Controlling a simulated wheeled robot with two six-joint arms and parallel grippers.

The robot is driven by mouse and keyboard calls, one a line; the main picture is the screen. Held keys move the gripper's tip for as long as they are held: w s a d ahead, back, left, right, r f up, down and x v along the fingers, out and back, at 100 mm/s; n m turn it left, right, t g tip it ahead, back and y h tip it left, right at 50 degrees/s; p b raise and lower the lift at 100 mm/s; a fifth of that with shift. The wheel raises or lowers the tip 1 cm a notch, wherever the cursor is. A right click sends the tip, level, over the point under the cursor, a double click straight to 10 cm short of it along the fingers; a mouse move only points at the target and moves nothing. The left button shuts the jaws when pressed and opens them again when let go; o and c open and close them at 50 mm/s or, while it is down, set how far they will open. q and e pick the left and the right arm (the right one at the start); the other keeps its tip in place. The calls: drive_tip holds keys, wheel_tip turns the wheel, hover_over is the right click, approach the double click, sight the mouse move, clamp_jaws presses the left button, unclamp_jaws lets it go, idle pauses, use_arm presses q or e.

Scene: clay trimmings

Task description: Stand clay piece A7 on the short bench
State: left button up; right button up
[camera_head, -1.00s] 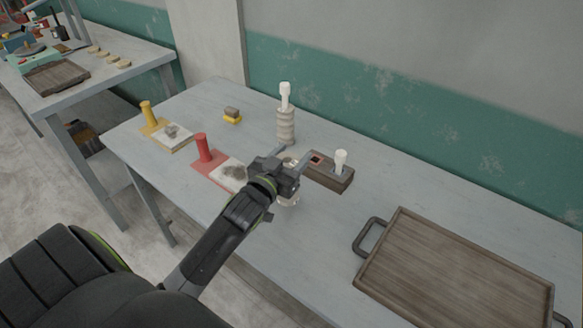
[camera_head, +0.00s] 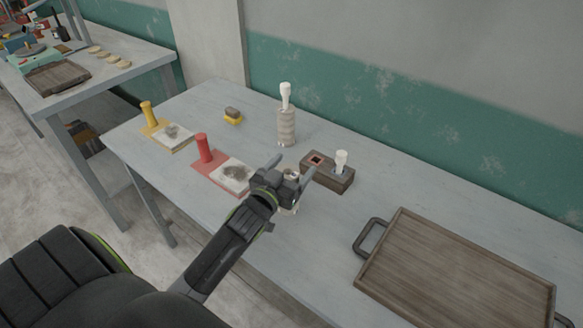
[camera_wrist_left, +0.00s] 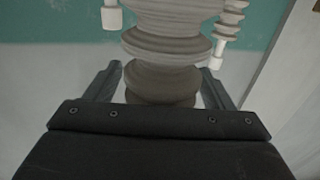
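My left gripper (camera_head: 291,163) is over the near table with its fingers spread. A ribbed pale clay piece (camera_wrist_left: 162,45) sits between the fingers in the left wrist view, which appears upside down. A narrow gap shows at its left; contact at the right is unclear. In the head view the gripper mostly hides this piece. A second ribbed clay piece (camera_head: 286,128) with a white knob stands upright farther back; it also shows in the left wrist view (camera_wrist_left: 230,20). No label is readable, so I cannot tell which piece is A7. My right gripper is out of view.
A dark wooden block (camera_head: 322,175) with a square hole holds a white peg (camera_head: 341,159) close to the gripper. A wooden tray (camera_head: 455,265) fills the right. Another bench (camera_head: 105,83) stands far left.

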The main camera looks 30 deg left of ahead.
use_arm(q)
drive_tip(key=shift+r, duration=0.1)
drive_tip(key=s+b, duration=0.1)
drive_tip(key=s, duration=1.1)
drive_tip(key=shift+d, duration=0.3)
